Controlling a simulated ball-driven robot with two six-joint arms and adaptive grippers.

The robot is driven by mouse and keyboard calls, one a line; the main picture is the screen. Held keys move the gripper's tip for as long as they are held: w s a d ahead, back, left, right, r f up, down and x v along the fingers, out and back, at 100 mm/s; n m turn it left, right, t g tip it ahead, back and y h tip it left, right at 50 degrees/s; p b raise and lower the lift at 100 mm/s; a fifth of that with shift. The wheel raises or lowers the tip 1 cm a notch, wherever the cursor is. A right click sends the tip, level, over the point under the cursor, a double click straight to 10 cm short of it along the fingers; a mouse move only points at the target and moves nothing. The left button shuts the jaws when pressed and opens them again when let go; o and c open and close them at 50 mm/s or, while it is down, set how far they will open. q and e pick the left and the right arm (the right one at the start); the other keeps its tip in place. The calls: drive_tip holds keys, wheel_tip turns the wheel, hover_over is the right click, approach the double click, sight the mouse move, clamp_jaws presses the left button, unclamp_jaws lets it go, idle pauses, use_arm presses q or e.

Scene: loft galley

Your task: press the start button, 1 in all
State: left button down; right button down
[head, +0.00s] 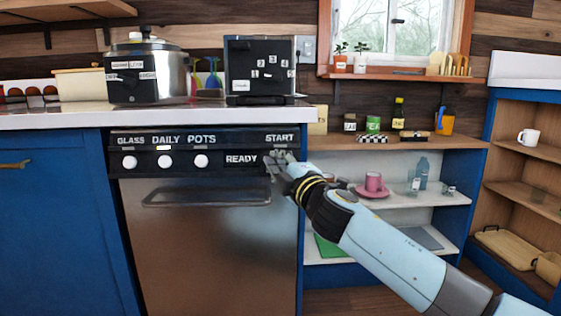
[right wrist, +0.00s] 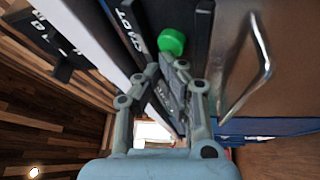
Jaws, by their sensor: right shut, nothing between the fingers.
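The dishwasher (head: 205,225) has a black control panel with labels GLASS, DAILY, POTS and START. Three white round buttons sit under the first three labels, and the display (head: 241,159) reads READY. The start button (right wrist: 171,42) is a green round knob in the right wrist view; in the head view my gripper hides it below the START label. My right gripper (head: 277,160) is shut and empty, in front of the panel's right end. In the right wrist view its fingertips (right wrist: 167,72) are close to the green button; whether they touch it I cannot tell. My left gripper is out of view.
The dishwasher's handle (head: 206,197) juts out below the panel. The white countertop (head: 200,115) overhangs above, with a steel cooker (head: 150,75) and a black box (head: 260,70) on it.

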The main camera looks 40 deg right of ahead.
drive_tip(key=shift+w+d+f, duration=0.15)
drive_tip(key=shift+w+d, duration=0.05)
drive_tip(key=shift+w, duration=0.15)
idle(0.7)
idle(0.4)
drive_tip(key=shift+s+a+r, duration=0.25)
drive_tip(key=shift+s+a, duration=0.15)
drive_tip(key=shift+s, duration=0.3)
drive_tip(key=s, duration=0.1)
drive_tip(key=s+a+r+p, duration=0.1)
drive_tip(key=s+a+p, duration=0.1)
drive_tip(key=s, duration=0.1)
drive_tip(key=shift+a+r, duration=0.25)
drive_tip(key=shift+r, duration=0.1)
idle(0.6)
